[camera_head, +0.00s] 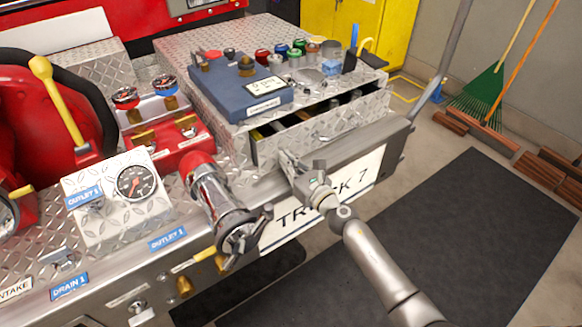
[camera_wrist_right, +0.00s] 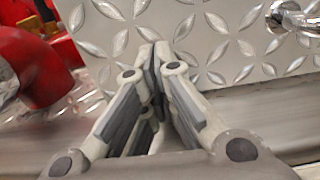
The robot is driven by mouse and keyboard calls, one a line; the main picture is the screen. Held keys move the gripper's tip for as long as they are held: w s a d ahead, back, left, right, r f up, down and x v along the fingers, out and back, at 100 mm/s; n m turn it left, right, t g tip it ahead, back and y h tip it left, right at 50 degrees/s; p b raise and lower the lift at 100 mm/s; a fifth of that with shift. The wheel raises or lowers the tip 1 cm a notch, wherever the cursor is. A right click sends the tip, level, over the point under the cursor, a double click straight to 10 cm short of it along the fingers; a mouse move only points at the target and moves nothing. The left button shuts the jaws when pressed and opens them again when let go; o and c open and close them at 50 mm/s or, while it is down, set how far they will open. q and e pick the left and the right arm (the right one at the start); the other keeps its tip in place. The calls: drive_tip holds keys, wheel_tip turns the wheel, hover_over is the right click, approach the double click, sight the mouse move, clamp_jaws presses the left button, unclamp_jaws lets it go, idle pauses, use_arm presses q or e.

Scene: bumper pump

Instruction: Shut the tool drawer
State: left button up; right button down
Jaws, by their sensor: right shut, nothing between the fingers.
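The tool drawer (camera_head: 330,128) is a diamond-plate drawer in the metal cabinet on the truck's rear. It is partly open, with a dark gap above its front panel where some tools show. My right gripper (camera_head: 286,157) is shut and empty at the drawer's front panel, near its left lower part. In the right wrist view the closed fingertips (camera_wrist_right: 155,50) point at the diamond-plate panel (camera_wrist_right: 225,50); I cannot tell whether they touch it. A metal knob or handle (camera_wrist_right: 288,18) shows at the upper right there. My left gripper is not in view.
A blue case (camera_head: 240,88) and several colored caps (camera_head: 285,50) sit on the cabinet top. The chrome outlet pipe (camera_head: 215,195) stands left of my right gripper; its red part (camera_wrist_right: 30,65) shows in the wrist view. The bumper edge (camera_head: 375,145) lies below the drawer.

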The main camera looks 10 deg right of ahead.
drive_tip(key=shift+w+a, duration=0.2)
drive_tip(key=shift+w, duration=0.3)
